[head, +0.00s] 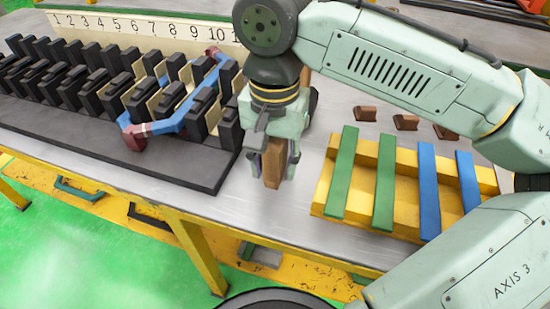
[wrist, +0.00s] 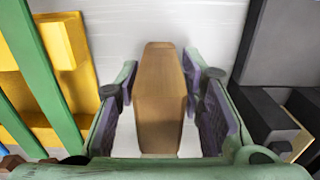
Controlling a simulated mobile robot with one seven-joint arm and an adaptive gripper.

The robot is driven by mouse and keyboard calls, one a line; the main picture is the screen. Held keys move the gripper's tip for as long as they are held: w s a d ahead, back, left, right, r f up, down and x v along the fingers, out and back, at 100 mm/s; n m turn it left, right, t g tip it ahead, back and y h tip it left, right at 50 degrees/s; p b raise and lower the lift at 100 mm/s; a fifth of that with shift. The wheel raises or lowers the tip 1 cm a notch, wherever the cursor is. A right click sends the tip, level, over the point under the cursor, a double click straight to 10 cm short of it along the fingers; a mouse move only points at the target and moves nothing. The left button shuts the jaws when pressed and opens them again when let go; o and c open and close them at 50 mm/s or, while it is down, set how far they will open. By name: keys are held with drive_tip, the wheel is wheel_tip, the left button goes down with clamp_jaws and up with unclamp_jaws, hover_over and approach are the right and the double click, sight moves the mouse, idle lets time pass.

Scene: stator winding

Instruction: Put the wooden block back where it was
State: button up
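My gripper (head: 276,165) points down over the grey table, between the black slotted stator and the yellow rack. It is shut on a brown wooden block (head: 272,163), which hangs upright between the fingers. In the wrist view the wooden block (wrist: 160,100) stands lengthwise between the purple finger pads of my gripper (wrist: 160,80), with the fingertips against its sides. The block's lower end appears a little above the table top. Three similar brown blocks, the left one (head: 365,113), the middle one (head: 405,122) and the right one (head: 446,132), lie in a row behind the rack.
The yellow rack (head: 400,155) with green and blue strips stands right of my gripper. The black stator (head: 170,160) is at left, with a blue coil (head: 180,122) across its slots and a numbered board (head: 140,28) behind. Bare table lies between stator and rack.

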drive_tip(key=shift+o, duration=0.5)
drive_tip(key=shift+r, duration=0.6)
wheel_tip(320, 180, up, 11)
drive_tip(key=shift+r, duration=0.1)
drive_tip(key=shift+s, duration=0.15)
